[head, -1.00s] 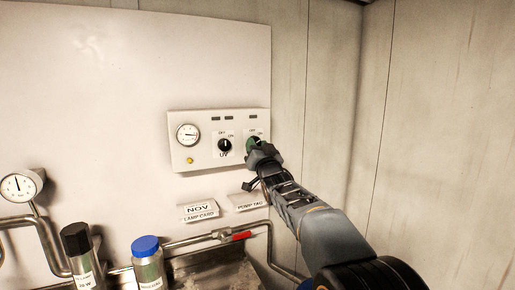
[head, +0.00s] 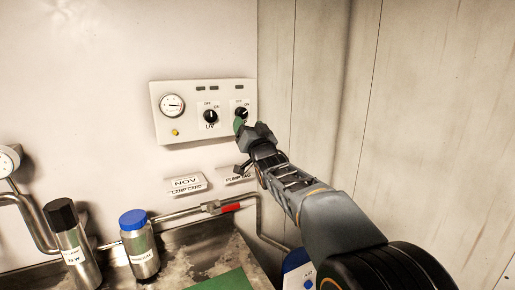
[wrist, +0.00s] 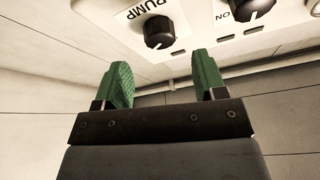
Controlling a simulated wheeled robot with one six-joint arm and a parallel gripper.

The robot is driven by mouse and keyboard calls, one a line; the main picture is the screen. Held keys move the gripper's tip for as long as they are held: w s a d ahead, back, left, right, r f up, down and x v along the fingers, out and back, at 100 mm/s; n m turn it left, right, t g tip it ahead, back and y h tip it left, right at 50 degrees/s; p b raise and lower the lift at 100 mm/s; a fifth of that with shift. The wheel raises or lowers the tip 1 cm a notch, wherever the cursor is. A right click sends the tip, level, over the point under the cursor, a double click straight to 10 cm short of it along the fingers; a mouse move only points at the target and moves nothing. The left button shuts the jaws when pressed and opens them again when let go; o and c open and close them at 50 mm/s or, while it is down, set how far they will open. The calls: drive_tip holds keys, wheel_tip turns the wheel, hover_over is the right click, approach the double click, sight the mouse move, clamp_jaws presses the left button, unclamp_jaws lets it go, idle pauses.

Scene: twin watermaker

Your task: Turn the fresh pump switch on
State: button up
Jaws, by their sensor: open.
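The pump switch (head: 242,112) is a black round knob at the right of a white control panel (head: 163,126) in the head view. Its pale mark seems tilted to the upper right, but it is small there. In the wrist view the pump knob (wrist: 158,32) is beside the PUMP label, beyond the fingers. My gripper (head: 240,126) has green fingertips and is just below and in front of this knob. In the wrist view my gripper (wrist: 162,75) is open, with an empty gap between the fingers, apart from the knob.
The UV knob (head: 210,117) is left of the pump knob, and a gauge (head: 172,105) further left. Label cards, a pipe with a red-handled valve (head: 230,208), a blue-capped bottle (head: 140,250) and a black-capped bottle (head: 72,245) stand below. A wooden wall (head: 310,70) is close on the right.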

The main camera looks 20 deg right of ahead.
drive_tip(key=a+b+v, duration=0.1)
drive_tip(key=b+v, duration=0.1)
drive_tip(key=v, duration=0.7)
drive_tip(key=shift+d, duration=0.45)
drive_tip(key=s+f+g+h+p, duration=0.2)
drive_tip(key=s+f+g, duration=0.25)
drive_tip(key=f, duration=0.35)
drive_tip(key=s+f+g+h+p, duration=0.1)
drive_tip(key=s+f+g, duration=0.4)
drive_tip(key=f, duration=0.4)
drive_tip(key=s+a+f+n+g+p, duration=0.1)
drive_tip(key=s+f+n+g, duration=0.1)
drive_tip(key=s+f+g, duration=0.7)
drive_tip(key=s, duration=0.3)
drive_tip(key=shift+s+f+y+p, duration=0.2)
drive_tip(key=shift+s+y+p, duration=0.1)
drive_tip(key=shift+s+p, duration=0.1)
drive_tip(key=shift+a, duration=0.15)
